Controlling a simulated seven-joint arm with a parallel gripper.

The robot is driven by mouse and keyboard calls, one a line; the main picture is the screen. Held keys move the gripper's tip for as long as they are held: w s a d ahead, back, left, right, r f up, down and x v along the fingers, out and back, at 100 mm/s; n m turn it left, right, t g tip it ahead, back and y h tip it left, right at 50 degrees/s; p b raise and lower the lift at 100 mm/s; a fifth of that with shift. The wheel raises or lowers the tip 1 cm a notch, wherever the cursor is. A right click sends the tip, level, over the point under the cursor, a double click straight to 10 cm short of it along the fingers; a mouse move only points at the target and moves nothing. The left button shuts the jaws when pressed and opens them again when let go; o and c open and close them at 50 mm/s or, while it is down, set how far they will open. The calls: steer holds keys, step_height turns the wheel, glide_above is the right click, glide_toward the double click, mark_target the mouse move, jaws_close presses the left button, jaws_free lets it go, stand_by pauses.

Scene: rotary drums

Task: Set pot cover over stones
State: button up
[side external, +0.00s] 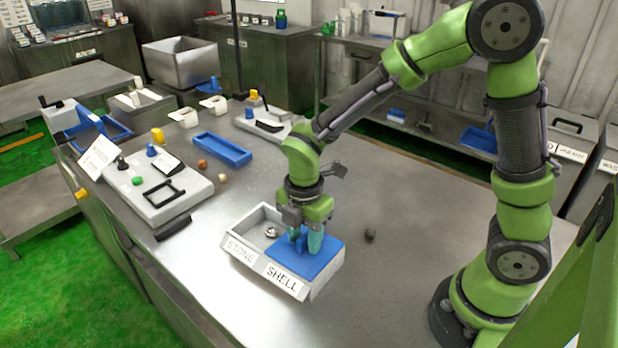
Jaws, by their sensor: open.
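A grey two-part box (232,243) stands on the steel table, labelled STONE on its left part and SHELL on its right. A small greyish lump (271,232) lies in the uncovered STONE part. A flat blue cover (322,262) lies over the SHELL part. My gripper (307,243) points down at the blue cover, with its teal fingers open at the cover's upper side. The fingers hide the cover's middle, so I cannot tell whether a handle stands between them.
A dark lump (370,235) lies on the table right of the box. A blue tray (222,149), small brown and pale lumps (222,177), and a grey device panel (158,190) are at left. The table (400,290) is clear in front of my base.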

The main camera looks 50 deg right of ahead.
jaws_close()
stand_by(0.3)
steer(key=w, duration=1.1)
steer(key=shift+w+a, duration=0.35)
jaws_free()
steer(key=shift+s, duration=0.1)
